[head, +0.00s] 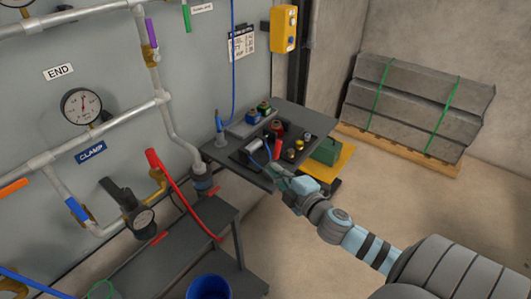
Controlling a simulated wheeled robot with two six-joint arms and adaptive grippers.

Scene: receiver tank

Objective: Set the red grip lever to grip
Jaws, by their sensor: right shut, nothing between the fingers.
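A short red lever (278,148) stands up from the dark control desk (310,118) in the middle of the view. It leans slightly and any marking beside it is too small to read. My right gripper (279,173) is shut and empty at the near edge of the desk, just below the red lever in the picture. I cannot tell whether its fingertips touch the lever. My left gripper is not in view.
Knobs and buttons (299,144) crowd the desk near the lever. A long red handle (180,192) slants from the wall pipes at left. A dark bench (190,240) and blue bucket (209,287) stand below. A green box (326,150) sits behind my gripper. Open floor lies right.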

